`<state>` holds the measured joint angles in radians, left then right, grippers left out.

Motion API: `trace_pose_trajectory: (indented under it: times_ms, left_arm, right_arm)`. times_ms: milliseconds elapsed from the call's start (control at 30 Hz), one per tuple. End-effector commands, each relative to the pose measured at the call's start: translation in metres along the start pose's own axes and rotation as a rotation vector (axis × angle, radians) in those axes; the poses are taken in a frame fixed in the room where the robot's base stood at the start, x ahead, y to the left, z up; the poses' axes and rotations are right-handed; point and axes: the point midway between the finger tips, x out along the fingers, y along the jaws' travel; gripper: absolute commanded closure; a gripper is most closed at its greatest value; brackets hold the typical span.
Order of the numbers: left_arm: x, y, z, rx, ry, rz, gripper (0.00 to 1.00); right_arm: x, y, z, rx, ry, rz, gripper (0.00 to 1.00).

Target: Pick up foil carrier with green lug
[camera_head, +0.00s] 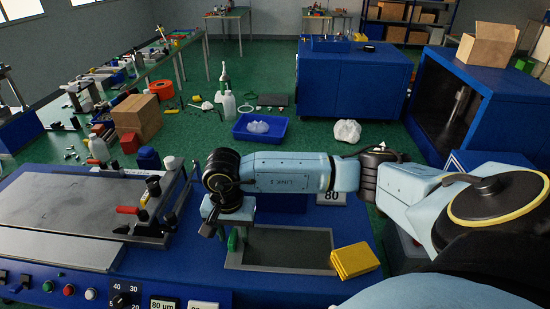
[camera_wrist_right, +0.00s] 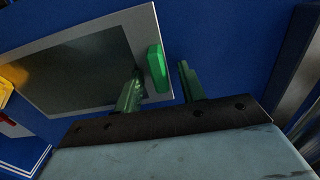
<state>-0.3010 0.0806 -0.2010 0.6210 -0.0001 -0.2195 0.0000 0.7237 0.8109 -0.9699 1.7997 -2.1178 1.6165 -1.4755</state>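The foil carrier (camera_head: 285,249) is a flat dark-grey panel in a light-grey frame, lying on the blue bench. It also shows in the wrist view (camera_wrist_right: 80,70). Its green lug (camera_head: 233,239) stands at its left edge, and it is seen clearly in the wrist view (camera_wrist_right: 157,68). My right gripper (camera_head: 213,226) is at that left edge. In the wrist view its two fingers (camera_wrist_right: 160,70) are apart, on either side of the lug, with visible gaps. The arm above hides part of the carrier's far side. My left gripper is out of view.
A yellow block (camera_head: 354,260) lies at the carrier's right side. A flat metal plate machine (camera_head: 70,210) with red-handled clamps stands to the left. Knobs and buttons (camera_head: 69,290) line the bench front. A blue tray (camera_head: 260,129) sits on the green floor beyond.

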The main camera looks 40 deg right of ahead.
Motion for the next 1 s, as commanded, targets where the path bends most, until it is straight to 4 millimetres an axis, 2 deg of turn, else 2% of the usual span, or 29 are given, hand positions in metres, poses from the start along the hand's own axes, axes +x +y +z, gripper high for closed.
trace_pose_trajectory:
  times_ms: [133, 400, 433, 767, 867, 1000]
  left_arm:
    - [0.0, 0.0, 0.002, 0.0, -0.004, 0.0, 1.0]
    - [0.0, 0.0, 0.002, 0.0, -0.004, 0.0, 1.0]
    - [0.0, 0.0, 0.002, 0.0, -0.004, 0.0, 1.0]
    - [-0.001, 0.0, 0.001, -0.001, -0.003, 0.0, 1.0]
    - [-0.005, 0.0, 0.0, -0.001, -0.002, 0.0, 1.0]
    - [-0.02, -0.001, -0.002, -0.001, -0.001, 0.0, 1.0]
  right_arm:
    - [0.0, 0.0, 0.0, 0.0, 0.0, 0.0, 0.63]
    - [0.0, 0.0, 0.0, 0.0, 0.0, 0.0, 0.98]
    - [0.0, 0.0, 0.0, 0.0, 0.0, 0.0, 1.0]
    - [-0.002, 0.0, 0.0, 0.0, 0.001, -0.001, 1.0]
    - [-0.01, 0.0, -0.001, 0.0, 0.002, -0.002, 1.0]
    - [-0.036, -0.001, -0.001, -0.001, 0.002, -0.003, 1.0]
